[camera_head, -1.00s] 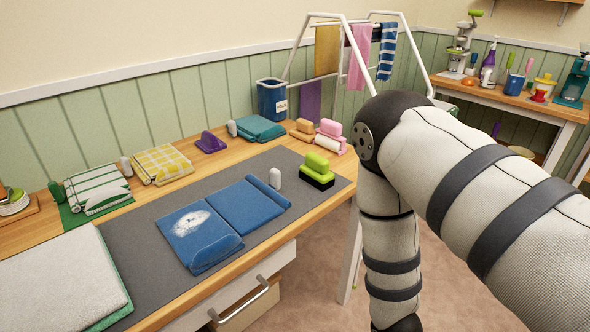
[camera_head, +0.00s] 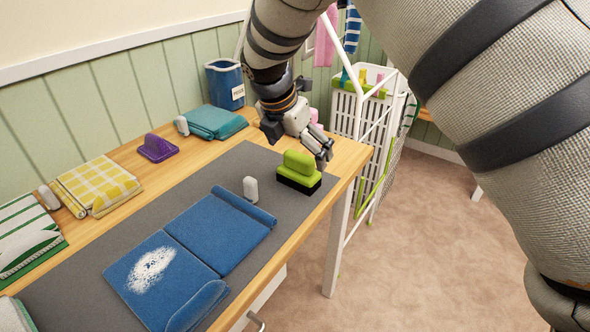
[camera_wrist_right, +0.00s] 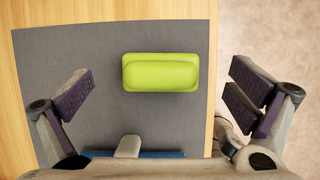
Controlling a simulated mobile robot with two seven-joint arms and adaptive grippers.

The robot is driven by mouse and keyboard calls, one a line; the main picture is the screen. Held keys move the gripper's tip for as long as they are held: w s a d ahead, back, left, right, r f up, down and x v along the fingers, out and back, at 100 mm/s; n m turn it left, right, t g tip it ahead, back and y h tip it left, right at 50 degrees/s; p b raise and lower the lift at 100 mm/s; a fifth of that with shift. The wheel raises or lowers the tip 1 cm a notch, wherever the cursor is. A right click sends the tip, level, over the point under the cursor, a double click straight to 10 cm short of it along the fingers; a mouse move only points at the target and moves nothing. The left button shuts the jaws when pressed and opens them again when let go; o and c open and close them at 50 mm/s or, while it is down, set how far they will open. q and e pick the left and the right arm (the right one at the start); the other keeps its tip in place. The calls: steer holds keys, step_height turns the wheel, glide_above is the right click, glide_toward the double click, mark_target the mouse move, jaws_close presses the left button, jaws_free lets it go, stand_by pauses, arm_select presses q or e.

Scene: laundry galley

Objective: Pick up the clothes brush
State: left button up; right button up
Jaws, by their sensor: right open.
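The clothes brush (camera_head: 299,166) has a lime-green handle and black bristles. It stands bristles down on the grey mat (camera_head: 82,272), near the table's right end. In the right wrist view the brush (camera_wrist_right: 160,72) lies between the two spread fingers, ahead of the palm, with space on both sides. My right gripper (camera_head: 300,142) is open and empty, just above and behind the brush in the head view. I see no contact with it. My left gripper is not in view.
A small white-grey piece (camera_head: 250,188) stands beside the brush. A folded blue garment (camera_head: 215,233) with a white patch lies on the mat. A purple brush (camera_head: 158,148), teal cloth (camera_head: 214,122) and blue bin (camera_head: 225,84) are behind. A white basket (camera_head: 355,112) stands beyond the table end.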

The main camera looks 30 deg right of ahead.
mark_target(303, 167)
steer(key=x, duration=0.6)
steer(key=shift+s+a+f, duration=0.1)
steer(key=shift+s+a, duration=0.05)
steer(key=shift+a, duration=0.05)
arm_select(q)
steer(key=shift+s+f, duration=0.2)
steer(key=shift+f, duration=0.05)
arm_select(e)
steer(key=c, duration=1.2)
step_height(303, 167, up, 3)
steer(key=shift+r, duration=0.2)
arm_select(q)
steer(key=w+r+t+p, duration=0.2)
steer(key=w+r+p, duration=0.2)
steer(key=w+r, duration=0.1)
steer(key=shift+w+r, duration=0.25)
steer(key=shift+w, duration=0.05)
arm_select(e)
steer(key=s+r, duration=0.9)
steer(key=s, duration=0.5)
steer(key=shift+a+r, duration=0.4)
steer(key=shift+a, duration=0.05)
